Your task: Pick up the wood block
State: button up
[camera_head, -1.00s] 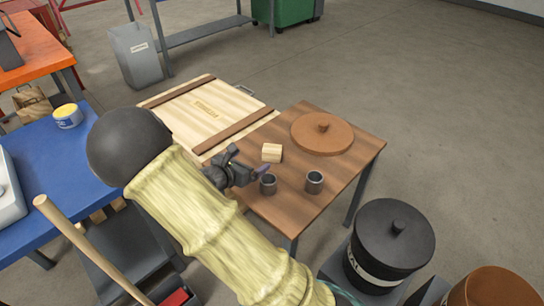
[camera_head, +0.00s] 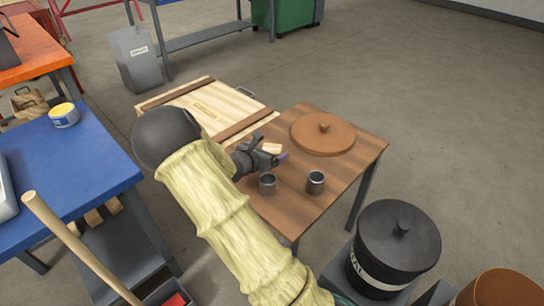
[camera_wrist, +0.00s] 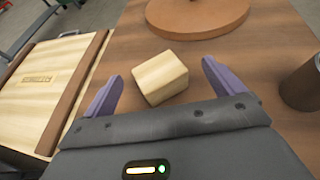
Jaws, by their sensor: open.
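The wood block (camera_wrist: 160,77) is a small pale block on the brown table (camera_head: 335,193). In the wrist view it sits between and slightly beyond the two purple fingertips of my gripper (camera_wrist: 162,80), with gaps on both sides. In the head view the block (camera_head: 271,148) shows just behind my gripper (camera_head: 273,158), which partly hides it. My gripper is open and holds nothing. The block's lower near edge is close to the gripper's dark palm in the wrist view; contact cannot be told.
Two small dark metal cups (camera_head: 267,184) (camera_head: 315,182) stand near the gripper. A round brown lid (camera_head: 323,134) lies at the table's back. A wooden crate (camera_head: 190,92) adjoins the table at left. A black lidded drum (camera_head: 398,240) stands in front at right.

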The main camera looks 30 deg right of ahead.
aim_at(271, 149)
jog(key=shift+w+d, duration=0.1)
jog(key=shift+d, duration=0.05)
jog(key=x, duration=0.1)
jog(key=b+x, duration=0.1)
jog(key=x, duration=0.1)
jog(key=b+x, duration=0.1)
jog(key=shift+w+f, duration=0.3)
jog(key=shift+f, duration=0.25)
jog(key=shift+w+d, duration=0.15)
jog(key=shift+d, duration=0.05)
jog(key=c, duration=1)
jog(key=shift+r, duration=0.1)
notch_tip(271, 149, up, 18)
jog(key=p, duration=0.7)
